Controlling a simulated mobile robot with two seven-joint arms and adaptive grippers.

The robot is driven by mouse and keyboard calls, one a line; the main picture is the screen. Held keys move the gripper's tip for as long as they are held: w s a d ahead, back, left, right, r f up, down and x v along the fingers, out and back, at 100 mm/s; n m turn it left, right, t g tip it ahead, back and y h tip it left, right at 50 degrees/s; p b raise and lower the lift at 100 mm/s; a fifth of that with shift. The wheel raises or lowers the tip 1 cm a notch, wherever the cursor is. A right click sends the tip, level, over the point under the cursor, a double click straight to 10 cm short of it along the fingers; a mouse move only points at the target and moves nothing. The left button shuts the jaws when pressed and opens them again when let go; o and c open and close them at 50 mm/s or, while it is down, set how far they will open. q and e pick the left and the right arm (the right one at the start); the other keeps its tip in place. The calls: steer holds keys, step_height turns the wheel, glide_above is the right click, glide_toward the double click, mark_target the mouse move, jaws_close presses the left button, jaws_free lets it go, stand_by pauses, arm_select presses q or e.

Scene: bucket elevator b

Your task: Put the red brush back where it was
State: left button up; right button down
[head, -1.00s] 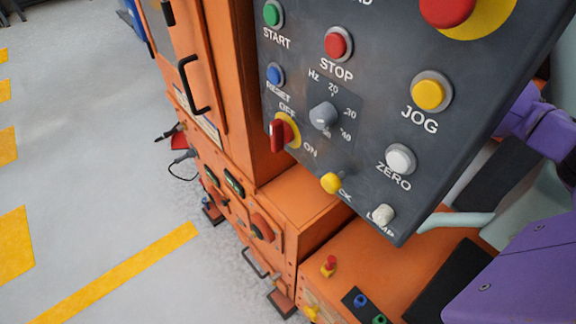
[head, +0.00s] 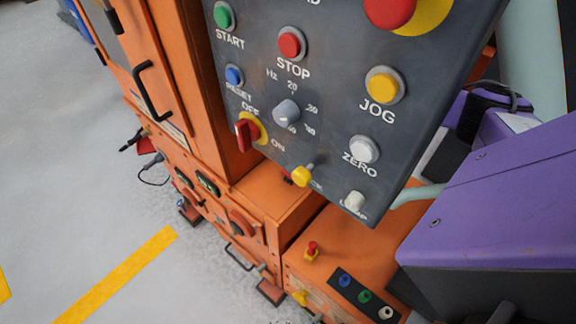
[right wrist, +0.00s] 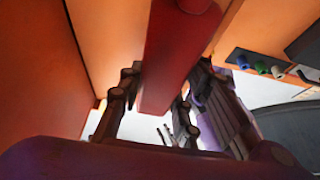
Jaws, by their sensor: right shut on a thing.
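My right gripper (right wrist: 152,100) shows in the right wrist view, with its dark jointed fingers on either side of a long red bar (right wrist: 172,58). It is shut on this bar, which looks like part of the red brush; no bristles can be made out. The bar runs from the top of the view down between the fingers, beside orange machine panels. In the head view only my purple right arm shows at the right; the right gripper and the held part are hidden there. My left gripper is in neither view.
A dark control panel (head: 330,140) with buttons and knobs hangs close in front. Behind and below it stands the orange machine (head: 190,100) with a black door handle (head: 148,92). A small button box (head: 364,296) sits on its lower ledge. Grey floor is clear at left.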

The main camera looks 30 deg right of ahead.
steer(key=a, duration=0.3)
steer(key=shift+w+a+r+p, duration=0.1)
steer(key=shift+w+r+p, duration=0.2)
steer(key=shift+w, duration=0.1)
steer(key=shift+w+a+f, duration=0.1)
steer(key=shift+a+f, duration=0.4)
steer(key=shift+f, duration=0.5)
steer(key=shift+d, duration=0.1)
steer(key=c, duration=1.4)
jaws_free()
steer(key=shift+f, duration=0.15)
steer(key=shift+o, duration=0.6)
